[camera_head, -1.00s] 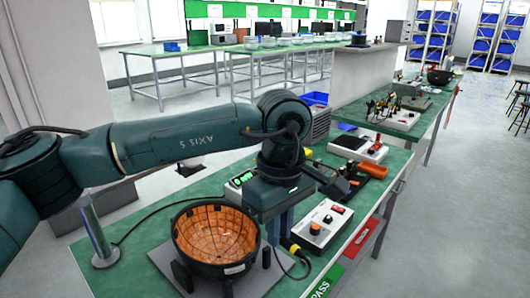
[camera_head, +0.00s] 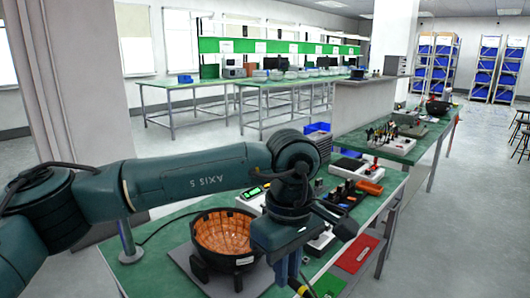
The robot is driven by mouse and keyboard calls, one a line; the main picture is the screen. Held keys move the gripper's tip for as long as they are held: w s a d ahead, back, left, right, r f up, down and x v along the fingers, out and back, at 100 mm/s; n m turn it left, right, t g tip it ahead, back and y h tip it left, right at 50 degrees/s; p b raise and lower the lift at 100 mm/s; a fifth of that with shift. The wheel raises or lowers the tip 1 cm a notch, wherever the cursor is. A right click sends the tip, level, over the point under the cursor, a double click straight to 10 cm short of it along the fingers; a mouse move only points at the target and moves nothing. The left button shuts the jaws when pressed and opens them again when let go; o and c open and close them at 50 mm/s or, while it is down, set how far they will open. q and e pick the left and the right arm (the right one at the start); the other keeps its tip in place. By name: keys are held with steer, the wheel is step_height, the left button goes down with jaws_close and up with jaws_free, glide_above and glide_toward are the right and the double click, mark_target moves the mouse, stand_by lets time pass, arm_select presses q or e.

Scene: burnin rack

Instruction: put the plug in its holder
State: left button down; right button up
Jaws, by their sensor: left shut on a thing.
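My left gripper (camera_head: 288,270) points down at the front of the green bench, with its blue fingers just right of the black bowl. It is shut on the plug (camera_head: 297,284), a small yellow and black piece at the fingertips, partly hidden. I cannot pick out the plug's holder; the arm and gripper cover part of the bench. My right gripper is not in view.
A black bowl with an orange segmented inside (camera_head: 224,236) stands on a grey plate left of the gripper. A white control box (camera_head: 318,243) is partly hidden behind the gripper.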

arm_select(q)
steer(key=s+a+f+m+p, duration=0.1)
steer(key=a+f+m, duration=0.3)
steer(key=a, duration=0.7)
steer(key=s+a+f+m+p, duration=0.2)
steer(key=s+a+f+m, duration=0.1)
steer(key=a, duration=0.9)
steer(key=shift+s+f+m, duration=0.2)
steer(key=shift+f+m, duration=0.2)
steer(key=shift+f, duration=0.3)
steer(key=c, duration=2)
jaws_free()
jaws_close()
